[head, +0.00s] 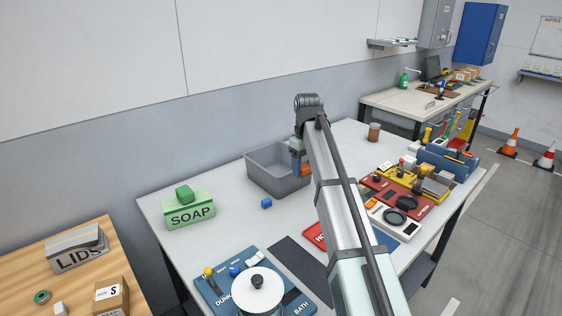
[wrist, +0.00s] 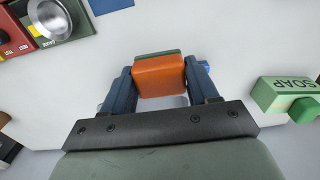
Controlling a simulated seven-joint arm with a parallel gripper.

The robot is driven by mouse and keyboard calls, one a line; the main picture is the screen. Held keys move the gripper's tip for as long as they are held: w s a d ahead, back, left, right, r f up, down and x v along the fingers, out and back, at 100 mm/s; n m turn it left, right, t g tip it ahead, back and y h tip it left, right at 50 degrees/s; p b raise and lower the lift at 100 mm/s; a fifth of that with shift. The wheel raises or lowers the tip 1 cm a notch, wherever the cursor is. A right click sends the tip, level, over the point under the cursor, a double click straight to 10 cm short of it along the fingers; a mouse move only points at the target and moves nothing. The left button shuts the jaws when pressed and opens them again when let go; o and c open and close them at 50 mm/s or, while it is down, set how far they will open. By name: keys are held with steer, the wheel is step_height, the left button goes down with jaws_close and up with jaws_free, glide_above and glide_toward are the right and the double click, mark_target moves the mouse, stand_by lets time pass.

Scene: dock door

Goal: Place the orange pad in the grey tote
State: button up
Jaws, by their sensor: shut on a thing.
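The orange pad (wrist: 160,77) is held between the two blue fingers of my gripper (wrist: 159,88), with a dark green strip along one edge. In the head view my gripper (head: 301,165) points down at the right part of the grey tote (head: 272,182), and a little of the pad (head: 306,170) shows beside my arm. The tote is an open box on the white table. My arm hides its right end, so I cannot tell how far the pad is above or inside the rim.
A green SOAP box (head: 189,211) with a green block on top stands left of the tote. A brown jar (head: 374,132) stands to the right. Red and yellow boards with parts crowd the table's right side.

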glide_above(279, 172)
steer(key=s, duration=0.5)
steer(key=shift+s+d+f, duration=0.1)
steer(key=shift+f, duration=3.55)
steer(key=shift+s+d+f, duration=0.1)
steer(key=shift+f, duration=3.5)
steer(key=shift+f, duration=0.15)
steer(key=o, duration=1)
step_height(279, 172, up, 12)
steer(key=shift+r, duration=0.15)
